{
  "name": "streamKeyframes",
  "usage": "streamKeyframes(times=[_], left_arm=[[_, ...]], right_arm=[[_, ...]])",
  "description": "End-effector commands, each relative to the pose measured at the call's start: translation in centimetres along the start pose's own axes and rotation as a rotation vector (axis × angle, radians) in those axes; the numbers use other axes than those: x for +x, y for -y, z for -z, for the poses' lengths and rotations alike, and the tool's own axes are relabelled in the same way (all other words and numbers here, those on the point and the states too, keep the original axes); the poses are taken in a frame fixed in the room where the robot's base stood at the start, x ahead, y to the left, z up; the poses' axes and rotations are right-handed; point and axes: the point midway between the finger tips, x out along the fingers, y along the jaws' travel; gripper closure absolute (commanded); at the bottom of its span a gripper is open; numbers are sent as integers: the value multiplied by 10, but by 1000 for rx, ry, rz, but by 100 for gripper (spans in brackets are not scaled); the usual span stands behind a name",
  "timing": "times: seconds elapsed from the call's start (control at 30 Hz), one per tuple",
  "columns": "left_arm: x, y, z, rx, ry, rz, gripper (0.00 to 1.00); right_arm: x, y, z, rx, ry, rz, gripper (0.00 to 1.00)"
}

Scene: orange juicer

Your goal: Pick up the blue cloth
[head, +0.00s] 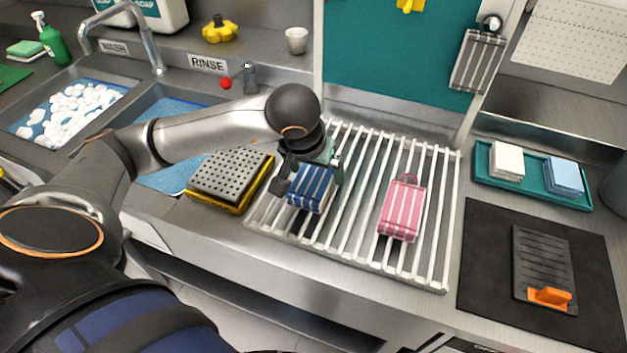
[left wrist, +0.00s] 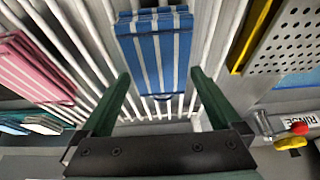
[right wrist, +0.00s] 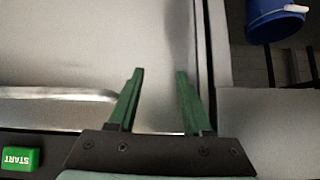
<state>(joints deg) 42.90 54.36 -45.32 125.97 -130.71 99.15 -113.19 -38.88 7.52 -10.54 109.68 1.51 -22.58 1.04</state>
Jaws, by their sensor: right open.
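A folded blue cloth with white stripes (head: 311,189) lies on the white-barred rack (head: 361,228), at its left side. My left gripper (head: 310,176) is over this cloth, with its fingers to either side of it in the head view. In the left wrist view the cloth (left wrist: 157,52) shows ahead, in line with the gap between the two open green fingers (left wrist: 160,76). No cloth is visibly gripped. My right gripper (right wrist: 159,72) is open and empty over a plain metal surface; it does not show in the head view.
A pink striped cloth (head: 402,210) lies farther right on the rack. A perforated block on a yellow base (head: 231,177) stands close left of the rack. A teal tray (head: 530,188) holds a white and a light blue stack. A green START button (right wrist: 19,159) shows below my right gripper.

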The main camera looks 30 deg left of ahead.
Motion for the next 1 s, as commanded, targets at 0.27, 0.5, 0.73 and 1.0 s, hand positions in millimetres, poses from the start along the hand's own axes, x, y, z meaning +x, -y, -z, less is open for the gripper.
streamKeyframes(times=[0.27,0.5,0.73,1.0], left_arm=[[0,0,0,0,0,0,35],[0,0,0,0,0,0,62],[0,0,0,0,-1,0,71],[-5,0,2,0,0,0,71]], right_arm=[[0,0,0,0,0,0,50],[0,0,0,0,0,0,50],[0,0,0,0,0,0,50],[-5,0,6,0,0,0,50]])
